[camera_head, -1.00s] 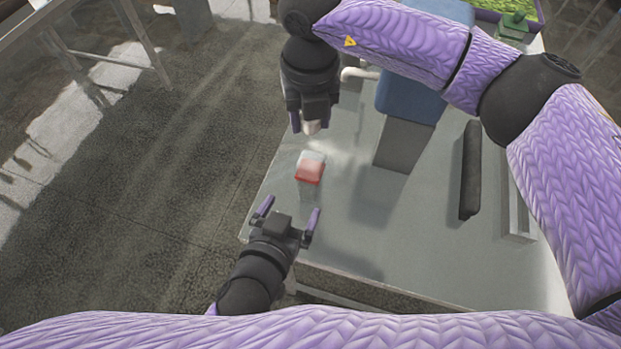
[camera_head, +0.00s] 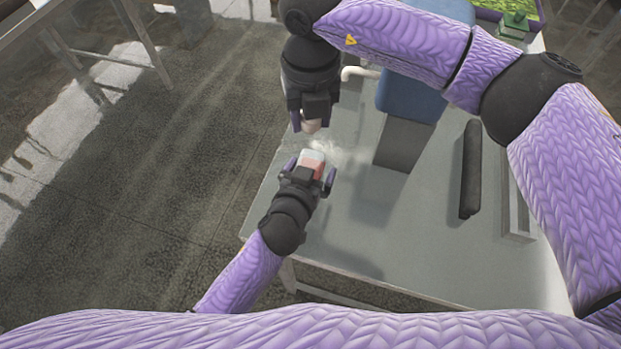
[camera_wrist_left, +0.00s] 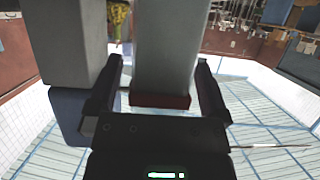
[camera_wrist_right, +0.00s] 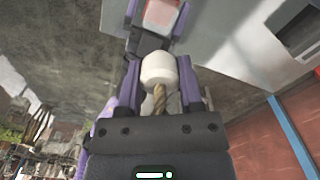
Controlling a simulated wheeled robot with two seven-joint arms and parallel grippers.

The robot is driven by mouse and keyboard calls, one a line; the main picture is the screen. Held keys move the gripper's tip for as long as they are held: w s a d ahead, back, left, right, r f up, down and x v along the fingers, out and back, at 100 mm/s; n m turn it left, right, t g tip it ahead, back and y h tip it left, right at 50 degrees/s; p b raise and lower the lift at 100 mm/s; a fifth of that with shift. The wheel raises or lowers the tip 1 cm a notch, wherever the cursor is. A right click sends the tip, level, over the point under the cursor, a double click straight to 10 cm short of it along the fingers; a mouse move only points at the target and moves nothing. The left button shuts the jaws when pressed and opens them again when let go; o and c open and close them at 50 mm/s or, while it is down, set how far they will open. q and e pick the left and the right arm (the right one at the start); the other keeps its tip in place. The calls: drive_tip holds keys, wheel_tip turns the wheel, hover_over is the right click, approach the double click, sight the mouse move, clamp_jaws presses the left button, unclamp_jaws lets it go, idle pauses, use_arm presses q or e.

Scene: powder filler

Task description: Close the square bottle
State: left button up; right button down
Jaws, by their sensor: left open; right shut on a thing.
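The square bottle (camera_head: 313,158) stands near the table's left edge, its upper end red and whitish. In the left wrist view its tall pale grey body (camera_wrist_left: 165,50) with a dark red end is between my left fingers. My left gripper (camera_head: 310,170) is open, one finger on each side of the bottle; contact is not clear. My right gripper (camera_head: 310,121) is shut on a white rounded cap (camera_wrist_right: 158,68), just beyond and above the bottle in the head view. A brown twisted piece shows between the cap and my right palm. The bottle's red end (camera_wrist_right: 161,12) shows beyond the cap.
The grey table (camera_head: 410,235) is clear right of the bottle. A blue and grey block-shaped machine (camera_head: 403,145) stands behind it. A black bar (camera_head: 470,170) and a narrow grey tray (camera_head: 518,205) lie farther right. Open floor is to the left.

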use_arm(q)
clamp_jaws()
idle(0.3)
use_arm(e)
hover_over(311, 158)
drive_tip(key=shift+f, duration=2.45)
drive_tip(key=shift+f, duration=0.9)
drive_tip(key=shift+f, duration=0.6)
drive_tip(key=shift+c, duration=0.8)
unclamp_jaws()
